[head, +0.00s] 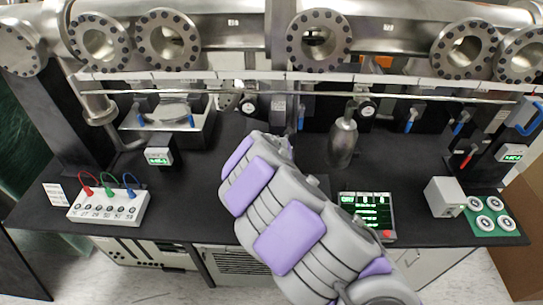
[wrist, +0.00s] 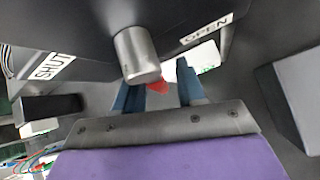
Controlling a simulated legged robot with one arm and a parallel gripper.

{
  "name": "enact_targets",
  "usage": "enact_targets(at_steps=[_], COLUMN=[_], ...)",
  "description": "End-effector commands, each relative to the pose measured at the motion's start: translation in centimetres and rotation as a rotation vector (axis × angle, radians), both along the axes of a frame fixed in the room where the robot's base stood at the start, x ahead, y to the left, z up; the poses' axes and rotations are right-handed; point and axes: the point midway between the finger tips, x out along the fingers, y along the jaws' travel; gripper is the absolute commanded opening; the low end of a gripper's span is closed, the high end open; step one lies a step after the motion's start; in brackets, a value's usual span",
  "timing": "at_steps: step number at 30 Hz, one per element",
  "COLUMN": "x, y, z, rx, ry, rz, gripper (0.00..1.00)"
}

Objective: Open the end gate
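In the wrist view my gripper (wrist: 160,90) shows two blue fingers standing apart, so it is open. A dark housing (wrist: 85,25) above it carries a SHUT label (wrist: 53,66) at left and an OPEN label (wrist: 206,29) at right. A metal cylinder (wrist: 137,55) sticks out between the labels, just above the fingers. A small red piece (wrist: 158,84) shows between the fingers, close to the left one; contact cannot be told. In the head view my purple-and-grey arm reaches to the back middle and hides the gripper. I cannot tell which part is the end gate.
In the head view, a steel pipe with round flanges (head: 318,42) runs along the back. On the black bench stand a metal cylinder (head: 343,140), a control box with a green screen (head: 368,212), a white box (head: 444,197) and a socket box (head: 108,205) with coloured leads.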

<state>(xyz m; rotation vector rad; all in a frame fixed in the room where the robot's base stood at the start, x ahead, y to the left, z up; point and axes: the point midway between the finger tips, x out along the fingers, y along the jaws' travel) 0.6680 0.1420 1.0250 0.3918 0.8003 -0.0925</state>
Motion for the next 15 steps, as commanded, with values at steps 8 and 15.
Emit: enact_targets(at_steps=[8, 15], x=[-1.5, -4.5], y=[-0.2, -0.5], z=[1.5, 4.9], rx=[-0.003, 0.0], ry=[0.002, 0.0], rz=[-0.001, 0.001], gripper=[0.39, 0.39])
